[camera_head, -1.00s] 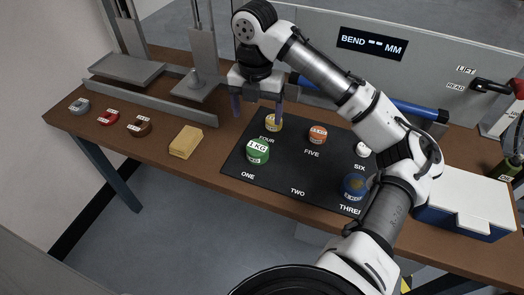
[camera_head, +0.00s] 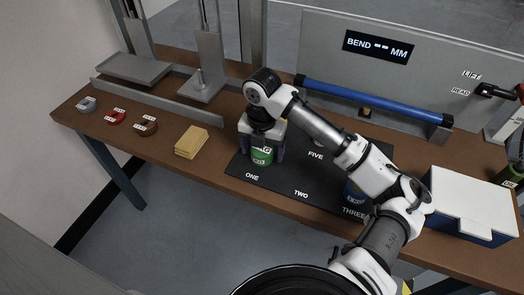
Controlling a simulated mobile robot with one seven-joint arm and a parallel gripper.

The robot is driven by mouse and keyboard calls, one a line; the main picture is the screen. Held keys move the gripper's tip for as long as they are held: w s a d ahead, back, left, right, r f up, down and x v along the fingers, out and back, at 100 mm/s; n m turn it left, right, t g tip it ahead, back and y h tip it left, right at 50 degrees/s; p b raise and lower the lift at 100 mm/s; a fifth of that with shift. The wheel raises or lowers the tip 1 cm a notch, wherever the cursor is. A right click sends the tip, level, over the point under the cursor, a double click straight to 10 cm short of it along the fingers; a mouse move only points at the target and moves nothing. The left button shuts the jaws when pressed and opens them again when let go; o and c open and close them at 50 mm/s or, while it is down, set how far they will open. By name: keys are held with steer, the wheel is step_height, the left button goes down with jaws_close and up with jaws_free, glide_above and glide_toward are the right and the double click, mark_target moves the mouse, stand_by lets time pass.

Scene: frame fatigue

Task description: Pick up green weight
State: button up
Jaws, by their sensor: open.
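The green weight (camera_head: 262,156) has a white label and stands on the black mat (camera_head: 290,186), just above the word ONE. My gripper (camera_head: 262,153) points down over it, with one finger on each side of the weight. The jaws are open. I cannot tell whether either finger touches the weight. The top of the weight is partly hidden by my gripper.
A blue weight (camera_head: 353,195) stands near THREE, close under my arm. My arm hides much of the mat's back part. A yellow block (camera_head: 191,142) lies left of the mat. A blue-and-white box (camera_head: 468,205) stands at the right.

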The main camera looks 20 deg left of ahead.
jaws_close()
stand_by(0.6)
steer(key=shift+r, duration=0.25)
step_height(320, 180, up, 20)
steer(key=shift+f, duration=0.15)
